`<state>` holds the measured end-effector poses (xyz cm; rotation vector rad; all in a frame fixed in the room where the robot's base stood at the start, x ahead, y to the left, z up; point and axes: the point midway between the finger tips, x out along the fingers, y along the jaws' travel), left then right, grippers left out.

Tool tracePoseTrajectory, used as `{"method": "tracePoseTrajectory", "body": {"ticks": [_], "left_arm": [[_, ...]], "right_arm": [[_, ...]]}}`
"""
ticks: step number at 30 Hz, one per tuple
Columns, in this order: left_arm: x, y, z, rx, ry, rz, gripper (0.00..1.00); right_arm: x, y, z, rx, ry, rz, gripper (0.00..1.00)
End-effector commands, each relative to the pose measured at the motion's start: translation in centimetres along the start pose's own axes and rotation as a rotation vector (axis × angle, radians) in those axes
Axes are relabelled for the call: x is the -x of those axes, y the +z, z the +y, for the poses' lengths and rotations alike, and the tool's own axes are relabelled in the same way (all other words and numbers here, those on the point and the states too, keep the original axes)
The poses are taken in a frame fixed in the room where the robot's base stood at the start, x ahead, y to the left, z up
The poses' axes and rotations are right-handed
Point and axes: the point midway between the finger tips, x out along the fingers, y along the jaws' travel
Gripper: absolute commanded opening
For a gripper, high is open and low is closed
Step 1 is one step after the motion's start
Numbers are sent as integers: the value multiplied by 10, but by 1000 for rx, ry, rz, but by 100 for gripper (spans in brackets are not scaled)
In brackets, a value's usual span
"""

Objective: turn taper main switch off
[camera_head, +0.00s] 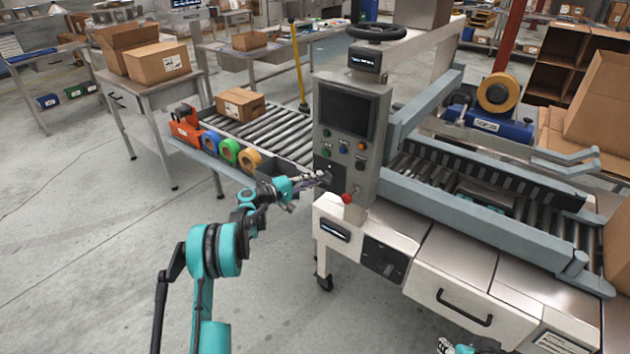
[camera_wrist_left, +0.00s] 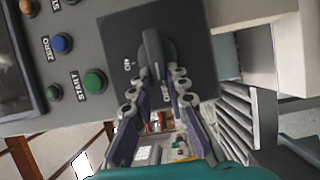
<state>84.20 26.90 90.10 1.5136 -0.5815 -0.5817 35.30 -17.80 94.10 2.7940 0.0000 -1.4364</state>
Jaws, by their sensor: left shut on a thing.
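The taper main switch is a dark rotary knob (camera_wrist_left: 152,46) on a black square plate (camera_wrist_left: 118,30), seen in the left wrist view. An ON mark shows beside the knob; another mark is partly hidden by the fingers. The knob's bar runs nearly upright in that picture. In the head view the switch plate (camera_head: 338,179) is low on the grey control panel, and my gripper hides the knob. My left gripper (camera_head: 322,178) is shut on the knob; its fingertips (camera_wrist_left: 157,78) sit on either side of it. Part of my right gripper (camera_head: 468,346) shows at the bottom edge.
The control panel (camera_head: 375,115) carries a screen and several buttons, including a green START button (camera_wrist_left: 95,80) and a blue one (camera_wrist_left: 62,43). A red knob (camera_head: 347,198) sticks out just below the switch. Tape rolls (camera_head: 230,150) lie on a shelf to the left.

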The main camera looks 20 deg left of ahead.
Motion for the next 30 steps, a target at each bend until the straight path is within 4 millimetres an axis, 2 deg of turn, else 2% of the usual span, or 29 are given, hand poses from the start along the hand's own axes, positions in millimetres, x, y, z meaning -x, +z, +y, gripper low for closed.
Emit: {"method": "tracePoseTrajectory", "body": {"ticks": [18,19,21,30], "left_arm": [[0,-1,-1,35,14,2,0],[0,0,-1,35,14,2,23],[0,0,-1,35,14,2,36],[1,0,-1,34,14,1,36]], "right_arm": [[-2,1,0,0,0,0,40],[-2,1,0,0,0,0,40],[-2,1,0,0,0,0,40],[-2,1,0,0,0,0,40]]}}
